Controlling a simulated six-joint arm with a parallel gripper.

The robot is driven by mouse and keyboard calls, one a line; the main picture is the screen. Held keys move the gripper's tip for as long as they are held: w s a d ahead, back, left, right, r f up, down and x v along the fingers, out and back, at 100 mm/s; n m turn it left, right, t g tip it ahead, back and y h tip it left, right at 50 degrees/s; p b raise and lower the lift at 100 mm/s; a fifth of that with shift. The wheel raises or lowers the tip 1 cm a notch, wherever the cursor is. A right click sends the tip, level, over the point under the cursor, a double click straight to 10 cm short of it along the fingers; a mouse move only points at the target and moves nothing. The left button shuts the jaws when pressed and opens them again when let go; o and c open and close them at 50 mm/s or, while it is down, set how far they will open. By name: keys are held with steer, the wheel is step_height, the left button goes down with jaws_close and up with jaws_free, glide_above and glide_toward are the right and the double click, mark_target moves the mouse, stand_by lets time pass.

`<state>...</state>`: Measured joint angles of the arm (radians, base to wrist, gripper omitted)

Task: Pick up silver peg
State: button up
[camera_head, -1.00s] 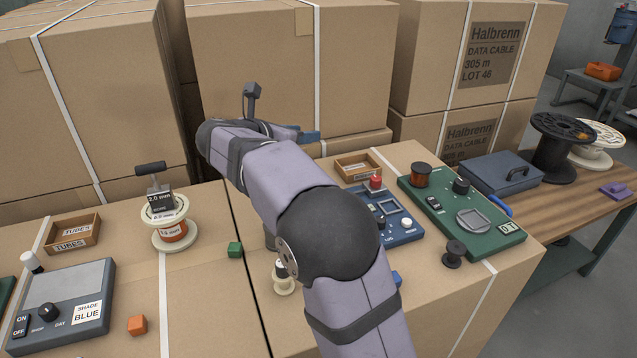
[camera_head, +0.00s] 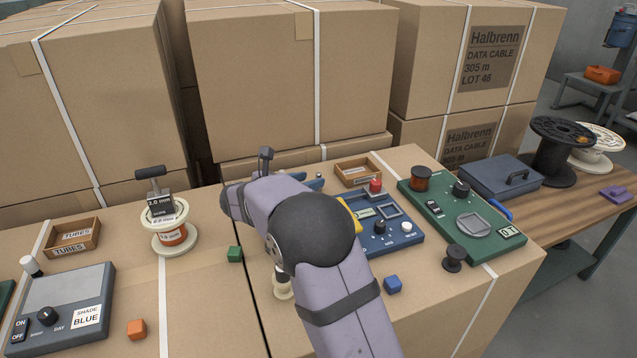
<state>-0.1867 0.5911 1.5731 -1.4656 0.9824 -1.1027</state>
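I cannot make out a silver peg in this view. My arm crosses the middle of the table of boxes and hides part of its top. The end of my arm is at the back of the near box top, left of the blue panel (camera_head: 400,235). Of my gripper, only some blue-grey parts (camera_head: 314,183) show past the arm, and its fingers cannot be made out. A small cream spool (camera_head: 283,290) is partly hidden beside my arm.
A green cube (camera_head: 235,254), a blue cube (camera_head: 393,285) and an orange cube (camera_head: 137,328) lie on the box top. A cream spool stand (camera_head: 174,243) is at left, a green panel (camera_head: 490,235) at right. Tall cartons (camera_head: 285,75) wall off the back.

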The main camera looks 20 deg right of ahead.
mark_target(318, 177)
steer(key=shift+x, duration=2.6)
steer(key=shift+s+r, duration=0.1)
jaws_close()
